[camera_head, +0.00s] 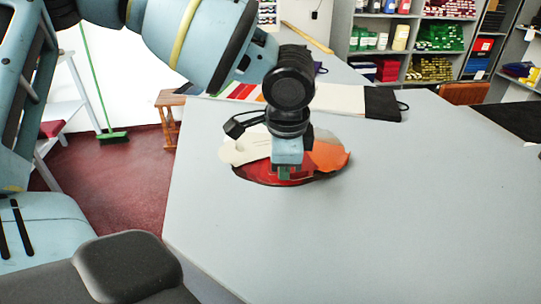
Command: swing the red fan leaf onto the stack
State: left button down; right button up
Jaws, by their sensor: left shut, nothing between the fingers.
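The red fan leaf (252,173) lies low on the grey counter (420,210), partly hidden under my left gripper. A cream leaf (243,150) shows behind it to the left, and an orange leaf (329,157) fans out to the right. A dark edge shows under the red and orange leaves. Which leaves form the stack is hard to tell, because my gripper and wrist cover the middle of the fan. My left gripper (284,174) points down over the red leaf, shut and empty; whether its tips touch the leaf is unclear. My right gripper is out of view.
Behind the fan lie a colour strip card (240,91), a pale board (340,98) and a black piece (382,103). Shelves (415,55) with folded cloth and jars stand at the back. A wooden stool (170,110) stands left. The counter's front and right are clear.

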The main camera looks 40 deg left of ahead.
aim_at(308, 171)
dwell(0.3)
pick_arm(q)
jog(key=shift+w+d+n+b, duration=0.3)
jog(key=shift+w+d+n, duration=0.5)
jog(key=shift+w+n, duration=0.1)
jog(key=shift+d, duration=0.1)
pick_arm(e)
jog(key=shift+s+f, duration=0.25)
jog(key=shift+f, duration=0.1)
pick_arm(q)
jog(key=shift+w+d+f+n+b, duration=0.15)
jog(key=shift+w+d+n+b, duration=0.15)
jog(key=shift+w+n+b, duration=0.25)
jog(key=shift+w+d+n+y+b, duration=0.3)
jog(key=shift+w+d+n+b, duration=0.05)
jog(key=shift+w+n, duration=0.1)
jog(key=shift+w+d+g, duration=0.1)
jog(key=shift+w+g, duration=0.05)
jog(key=shift+g, duration=0.15)
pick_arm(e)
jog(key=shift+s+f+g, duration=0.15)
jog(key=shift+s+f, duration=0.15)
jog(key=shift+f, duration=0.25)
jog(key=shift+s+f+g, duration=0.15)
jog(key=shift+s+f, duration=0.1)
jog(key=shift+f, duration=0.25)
pick_arm(q)
jog(key=shift+r, duration=0.2)
